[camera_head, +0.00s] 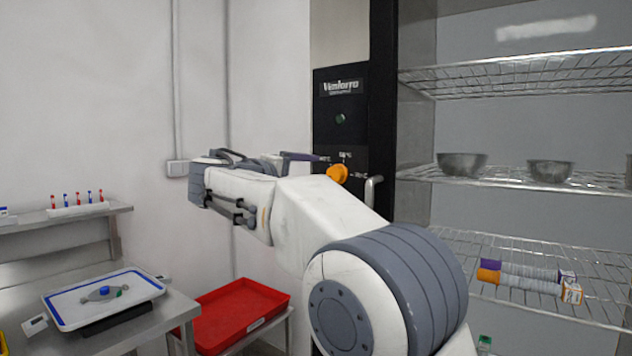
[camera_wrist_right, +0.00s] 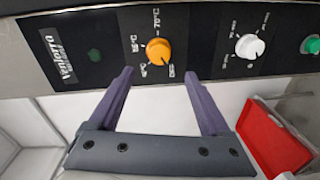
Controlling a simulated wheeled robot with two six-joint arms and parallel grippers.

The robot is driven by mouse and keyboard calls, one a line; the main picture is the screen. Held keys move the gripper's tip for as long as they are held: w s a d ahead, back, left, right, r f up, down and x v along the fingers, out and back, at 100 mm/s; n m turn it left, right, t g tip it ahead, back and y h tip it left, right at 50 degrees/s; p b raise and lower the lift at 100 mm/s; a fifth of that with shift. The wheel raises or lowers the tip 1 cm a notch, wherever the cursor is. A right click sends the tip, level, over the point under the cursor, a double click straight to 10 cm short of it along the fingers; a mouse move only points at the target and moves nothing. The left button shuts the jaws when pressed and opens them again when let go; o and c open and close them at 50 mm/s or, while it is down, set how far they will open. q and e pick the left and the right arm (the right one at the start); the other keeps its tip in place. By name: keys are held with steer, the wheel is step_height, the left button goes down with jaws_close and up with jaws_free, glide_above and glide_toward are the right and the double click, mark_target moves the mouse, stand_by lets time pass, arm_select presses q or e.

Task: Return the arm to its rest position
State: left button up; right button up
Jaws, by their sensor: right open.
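My right arm comes in from the lower right of the head view and reaches toward the black control panel (camera_head: 341,110). My right gripper (camera_head: 312,158) is at the panel, close to the orange knob (camera_head: 338,173). In the right wrist view, the purple fingers of the right gripper (camera_wrist_right: 159,73) are spread apart with nothing between them. The orange knob (camera_wrist_right: 158,50) lies just beyond and between their tips; I cannot tell whether they touch the panel. My left gripper is not in view.
A white knob (camera_wrist_right: 248,46) is beside the orange one. Wire shelves (camera_head: 520,178) with metal bowls (camera_head: 461,163) and tubes stand at right. A red tray (camera_head: 240,312) is low in the middle. A steel bench with a blue-rimmed tray (camera_head: 68,312) is at left.

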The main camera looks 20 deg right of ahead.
steer(key=shift+s+a, duration=0.15)
steer(key=s+a+f+n+g+y+p, duration=0.15)
steer(key=s+a+f+y, duration=0.25)
steer(key=s+f, duration=0.45)
steer(key=s+a+f+n+g+y+p, duration=0.1)
steer(key=s+a+f+n+g+y, duration=0.25)
steer(key=f, duration=0.85)
steer(key=s+a+f+m+g+y, duration=0.1)
steer(key=s+f, duration=0.3)
steer(key=s, duration=0.5)
steer(key=s+a+f+m+g+y+p, duration=0.1)
steer(key=s+a+f+g+y, duration=0.1)
steer(key=s+f, duration=0.3)
steer(key=s+a+f+m+g+y+p, duration=0.1)
steer(key=s+f+y, duration=0.3)
steer(key=s, duration=0.9)
steer(key=shift+s+a+f+m+g, duration=0.15)
steer(key=shift+a+f+m+g, duration=0.35)
steer(key=shift+g, duration=0.4)
steer(key=shift+a+r, duration=0.1)
steer(key=shift+r, duration=0.05)
